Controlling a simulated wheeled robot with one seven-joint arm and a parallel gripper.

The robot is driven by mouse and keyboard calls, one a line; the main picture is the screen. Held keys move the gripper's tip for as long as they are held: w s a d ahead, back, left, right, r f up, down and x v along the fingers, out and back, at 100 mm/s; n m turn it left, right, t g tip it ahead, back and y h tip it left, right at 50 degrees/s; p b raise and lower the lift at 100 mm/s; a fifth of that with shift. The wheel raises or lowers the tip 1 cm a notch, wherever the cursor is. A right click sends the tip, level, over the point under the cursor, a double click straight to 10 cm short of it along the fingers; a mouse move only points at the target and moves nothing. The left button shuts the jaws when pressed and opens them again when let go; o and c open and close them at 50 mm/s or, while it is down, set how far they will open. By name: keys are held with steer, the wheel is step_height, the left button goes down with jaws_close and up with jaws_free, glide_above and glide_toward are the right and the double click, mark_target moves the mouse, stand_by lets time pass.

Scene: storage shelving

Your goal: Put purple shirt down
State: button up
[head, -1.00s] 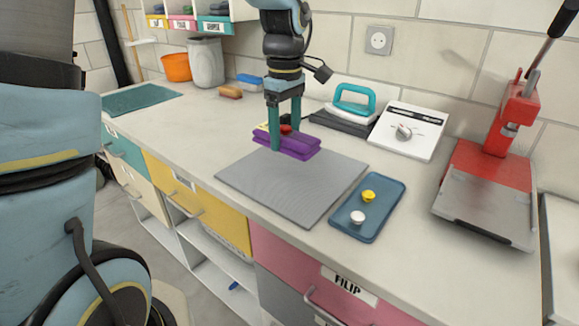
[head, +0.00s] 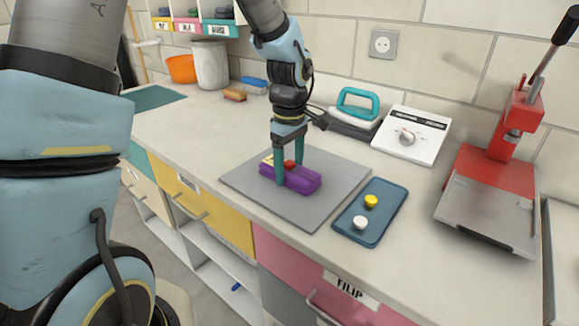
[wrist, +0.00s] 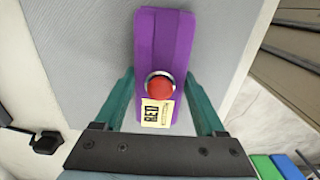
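The purple shirt (head: 302,181) is a folded bundle over the grey mat (head: 325,197), near its left part in the head view. It carries a round red badge (wrist: 160,86) and a pale yellow tag (wrist: 156,112) reading "RED". My gripper (head: 290,178) points down with its teal fingers on either side of the shirt. In the wrist view, the fingertips press close against both long sides of the shirt (wrist: 165,45). The shirt is on or very slightly above the mat; I cannot tell which.
A blue tray (head: 371,232) with a yellow and a white round piece lies right of the mat. Behind are a teal-handled iron (head: 357,108) and a white box with a dial (head: 409,134). A red press (head: 495,165) stands at right. Much of the mat is bare.

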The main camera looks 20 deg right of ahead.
steer(key=o, duration=0.4)
steer(key=shift+r, duration=0.1)
step_height(320, 180, up, 12)
steer(key=b, duration=0.1)
steer(key=a+f+m, duration=0.2)
steer(key=a+f, duration=0.1)
steer(key=a, duration=0.6)
steer(key=a+f+m+t, duration=0.1)
steer(key=a+f+m, duration=0.1)
steer(key=a, duration=0.8)
steer(key=s+a+f+m, duration=0.1)
steer(key=a+f+m, duration=0.2)
steer(key=a, duration=0.7)
steer(key=shift+a+f+t, duration=0.1)
steer(key=shift+f+t, duration=0.2)
steer(key=shift+f, duration=0.25)
steer(key=shift+w, duration=0.1)
